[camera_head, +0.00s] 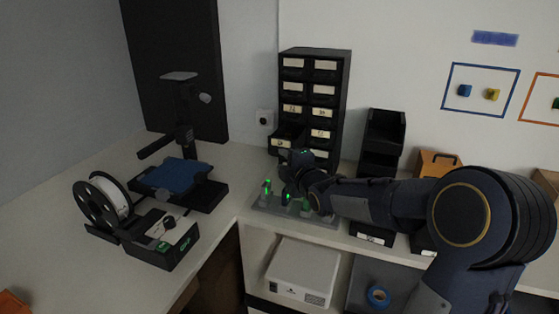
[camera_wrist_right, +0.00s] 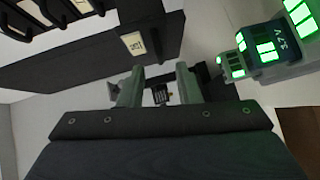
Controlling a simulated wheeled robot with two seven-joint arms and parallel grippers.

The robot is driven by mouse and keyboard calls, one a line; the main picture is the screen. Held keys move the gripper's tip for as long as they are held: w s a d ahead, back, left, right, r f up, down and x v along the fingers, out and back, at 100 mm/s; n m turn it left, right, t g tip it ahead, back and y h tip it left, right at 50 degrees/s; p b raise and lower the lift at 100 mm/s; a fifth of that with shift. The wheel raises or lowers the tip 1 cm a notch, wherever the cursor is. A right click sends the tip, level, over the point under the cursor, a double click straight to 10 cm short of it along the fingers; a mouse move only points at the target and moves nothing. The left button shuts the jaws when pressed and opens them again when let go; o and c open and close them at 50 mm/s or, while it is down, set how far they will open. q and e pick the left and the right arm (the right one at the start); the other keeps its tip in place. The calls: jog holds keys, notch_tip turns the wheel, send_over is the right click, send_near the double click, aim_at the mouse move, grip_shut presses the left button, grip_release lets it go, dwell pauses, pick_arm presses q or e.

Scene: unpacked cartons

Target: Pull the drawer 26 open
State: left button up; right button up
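The black drawer cabinet (camera_head: 343,92) stands against the wall with two columns of labelled drawers. One drawer (camera_head: 288,132) low in its left column sticks out, partly open. The labels are too small to read, so I cannot tell which is 26. My right gripper (camera_head: 285,162) is just below and in front of this drawer and hides part of the lower drawers. In the right wrist view, the gripper (camera_wrist_right: 158,82) has its fingers apart with nothing held. The protruding drawer (camera_wrist_right: 95,58), with a pale label, is above the fingers, and I see no grip on it. My left gripper is out of view.
A grey tray (camera_head: 318,218) with green-lit devices lies on the counter below my right gripper; lit devices (camera_wrist_right: 262,45) are close in the wrist view. Black bins (camera_head: 384,130) stand right of the cabinet. A spool printer (camera_head: 160,238) is at left. Some counter between is clear.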

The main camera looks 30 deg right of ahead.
jog(key=s, duration=0.3)
jog(key=shift+s+a+r, duration=0.15)
jog(key=shift+s+r, duration=0.05)
jog(key=shift+s, duration=0.15)
jog(key=s+a+f+m+g+y+p, duration=0.1)
jog(key=s+a+m, duration=0.4)
jog(key=s, duration=0.5)
jog(key=s+a+f+m+g+y+p, duration=0.2)
jog(key=s+a+m+g, duration=0.3)
jog(key=s, duration=0.6)
jog(key=s+a+f+m+g+y+p, duration=0.1)
jog(key=s+a+f+m+g+y, duration=0.1)
jog(key=s+a+f+m+g, duration=0.2)
jog(key=s+a+m, duration=0.1)
jog(key=s+m, duration=0.2)
jog(key=s, duration=0.3)
jog(key=shift+s+g+p, duration=0.25)
jog(key=shift+g+p, duration=0.15)
